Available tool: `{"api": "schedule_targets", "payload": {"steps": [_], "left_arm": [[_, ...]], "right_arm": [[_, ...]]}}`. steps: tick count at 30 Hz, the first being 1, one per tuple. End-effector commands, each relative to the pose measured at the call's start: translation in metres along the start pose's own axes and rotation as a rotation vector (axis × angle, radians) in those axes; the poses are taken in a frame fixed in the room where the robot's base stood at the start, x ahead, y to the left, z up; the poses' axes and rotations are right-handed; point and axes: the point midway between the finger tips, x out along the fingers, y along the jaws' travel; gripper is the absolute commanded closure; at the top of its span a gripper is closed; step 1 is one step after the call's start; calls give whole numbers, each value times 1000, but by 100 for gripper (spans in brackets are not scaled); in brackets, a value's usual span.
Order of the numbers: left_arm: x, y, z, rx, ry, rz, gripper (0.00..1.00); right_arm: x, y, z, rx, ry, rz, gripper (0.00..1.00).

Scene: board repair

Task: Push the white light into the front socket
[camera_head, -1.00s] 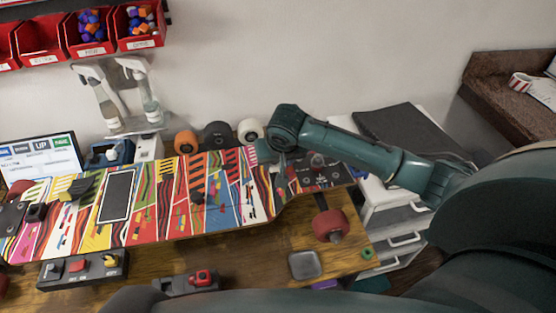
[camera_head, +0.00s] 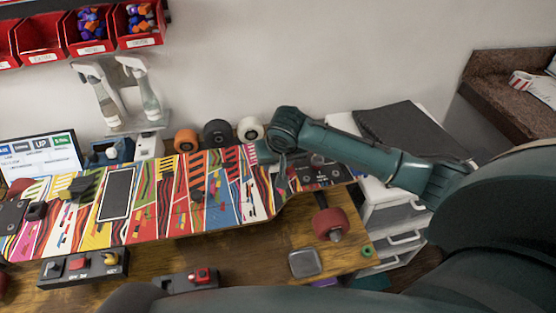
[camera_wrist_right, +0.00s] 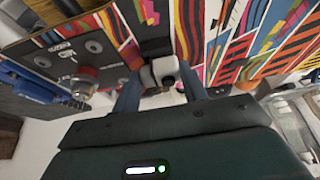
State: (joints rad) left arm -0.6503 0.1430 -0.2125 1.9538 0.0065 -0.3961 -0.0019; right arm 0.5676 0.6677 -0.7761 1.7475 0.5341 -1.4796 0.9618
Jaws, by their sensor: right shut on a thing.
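The white light (camera_wrist_right: 165,70) is a small white block with a dark round spot. In the right wrist view it sits between the two fingers of my right gripper (camera_wrist_right: 160,90), which is shut on it. A dark part (camera_wrist_right: 155,46) lies right behind it against the colourful board (camera_wrist_right: 205,25); I cannot tell whether this is the front socket or whether the light is seated. In the head view my right gripper (camera_head: 279,172) is over the right end of the board (camera_head: 160,215), and the light is hidden there. My left gripper is not in view.
A dark plate (camera_head: 318,172) with round fittings covers the board's right end. A red wheel (camera_head: 331,225) and a grey square dish (camera_head: 305,262) are on the table in front. Orange, black and white wheels stand behind the board. Spray bottles (camera_head: 150,98) stand at back left.

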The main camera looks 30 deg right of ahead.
Motion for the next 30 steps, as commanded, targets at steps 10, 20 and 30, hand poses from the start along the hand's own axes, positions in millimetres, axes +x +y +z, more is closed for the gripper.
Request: {"api": "schedule_targets", "payload": {"steps": [10,20,30], "left_arm": [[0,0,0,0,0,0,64],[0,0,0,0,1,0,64],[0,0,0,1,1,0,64]], "right_arm": [[0,0,0,0,-1,0,33],[0,0,0,0,-1,0,19],[0,0,0,0,-1,0,19]]}}
